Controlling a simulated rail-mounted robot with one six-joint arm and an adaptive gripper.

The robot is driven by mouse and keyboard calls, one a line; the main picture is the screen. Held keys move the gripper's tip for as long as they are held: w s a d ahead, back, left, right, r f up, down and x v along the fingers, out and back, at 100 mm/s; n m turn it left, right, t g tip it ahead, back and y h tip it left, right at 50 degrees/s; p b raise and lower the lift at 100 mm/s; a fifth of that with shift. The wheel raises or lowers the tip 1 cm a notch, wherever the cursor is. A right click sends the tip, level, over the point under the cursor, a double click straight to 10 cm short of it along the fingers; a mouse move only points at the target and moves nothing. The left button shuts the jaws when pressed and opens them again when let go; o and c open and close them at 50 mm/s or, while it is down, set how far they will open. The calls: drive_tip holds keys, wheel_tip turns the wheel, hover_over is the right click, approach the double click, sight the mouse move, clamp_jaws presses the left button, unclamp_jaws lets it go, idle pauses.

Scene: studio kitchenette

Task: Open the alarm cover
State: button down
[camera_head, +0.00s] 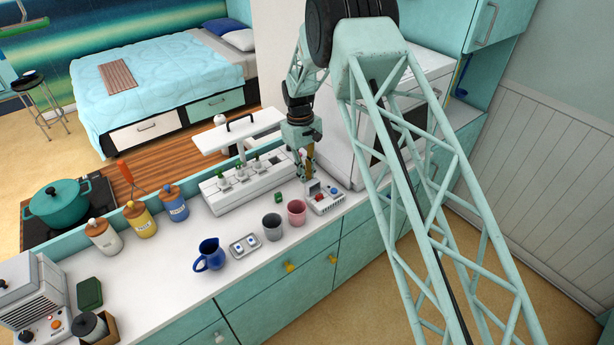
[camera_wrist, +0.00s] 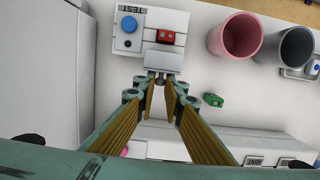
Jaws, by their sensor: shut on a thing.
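The alarm panel (camera_wrist: 133,53) is a white box with a blue round knob (camera_wrist: 129,24), the word TEST and a small red part (camera_wrist: 165,36). A pale grey flap (camera_wrist: 163,62), which looks like the alarm cover, sits at the panel's edge beside the red part. My gripper (camera_wrist: 164,80) is shut on the flap's near edge; its fingertips partly hide the grip. The red part shows uncovered from above. In the head view my gripper (camera_head: 309,178) reaches down at the panel (camera_head: 327,203) on the counter. The flap's exact tilt is hard to tell.
A pink cup (camera_head: 296,211) and a grey cup (camera_head: 272,227) stand close to the panel. A small green object (camera_wrist: 212,99) lies beside my fingers. The counter's front edge is near.

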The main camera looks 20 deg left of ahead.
drive_tip(key=c, duration=2.7)
unclamp_jaws()
drive_tip(key=shift+r, duration=0.15)
drive_tip(key=shift+w+a+r, duration=0.15)
drive_tip(key=shift+a+r, duration=0.05)
drive_tip(key=shift+r, duration=1.75)
drive_tip(key=shift+w+a+r, duration=0.1)
drive_tip(key=shift+a+r, duration=0.15)
drive_tip(key=shift+r, duration=1.65)
drive_tip(key=shift+w+a+r, duration=0.15)
drive_tip(key=shift+a+r, duration=0.05)
drive_tip(key=shift+r, duration=1.75)
drive_tip(key=shift+r, duration=0.1)
